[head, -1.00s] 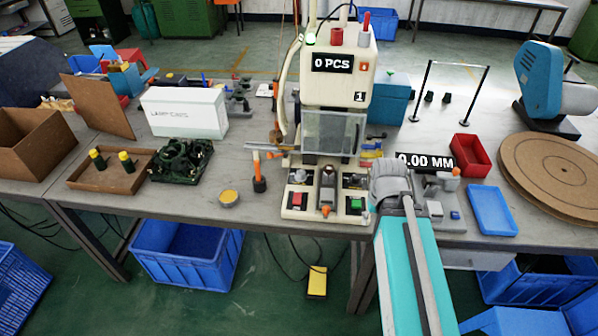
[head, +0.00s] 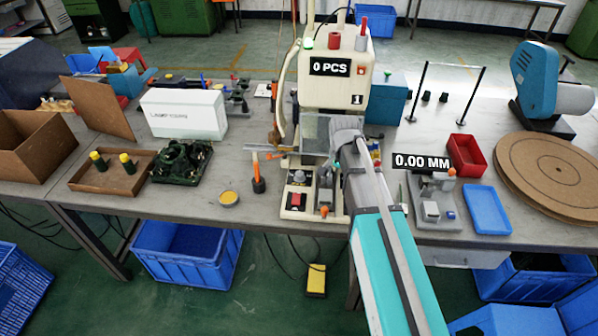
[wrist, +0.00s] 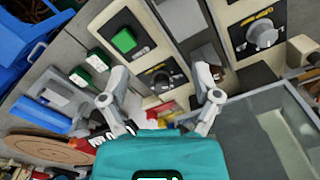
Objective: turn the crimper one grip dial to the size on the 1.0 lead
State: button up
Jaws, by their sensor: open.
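Crimper one (head: 337,85) is the cream machine with the 0 PCS display and a 1 on its front. In the wrist view, my gripper (wrist: 160,73) is open and empty. A dark round dial (wrist: 162,79) beside the green button (wrist: 124,40) shows between its fingertips; I see no clear contact. A larger grey dial (wrist: 263,35) sits farther right on its own plate. The dial markings are too small to read. I cannot identify the 1.0 lead.
A clear guard (wrist: 285,130) is close at the right of the wrist view. Right of my arm stand a gauge reading 0.00 MM (head: 432,205), a blue tray (head: 487,210) and a red bin (head: 467,155). An orange-handled tool (head: 258,185) stands left of the crimper.

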aim_at(300, 173)
jog(key=w+a+r+m+p, duration=0.2)
jog(key=w+a+m, duration=0.3)
jog(key=w+a, duration=0.6)
jog(key=shift+w+a+r+m, duration=0.2)
jog(key=shift+a+m, duration=0.2)
jog(key=shift+a, duration=0.55)
jog(key=shift+s+f, duration=0.1)
jog(key=shift+f, duration=0.05)
notch_tip(300, 173, down, 14)
jog(key=b, duration=1.4)
jog(key=shift+r, duration=0.25)
grip_shut()
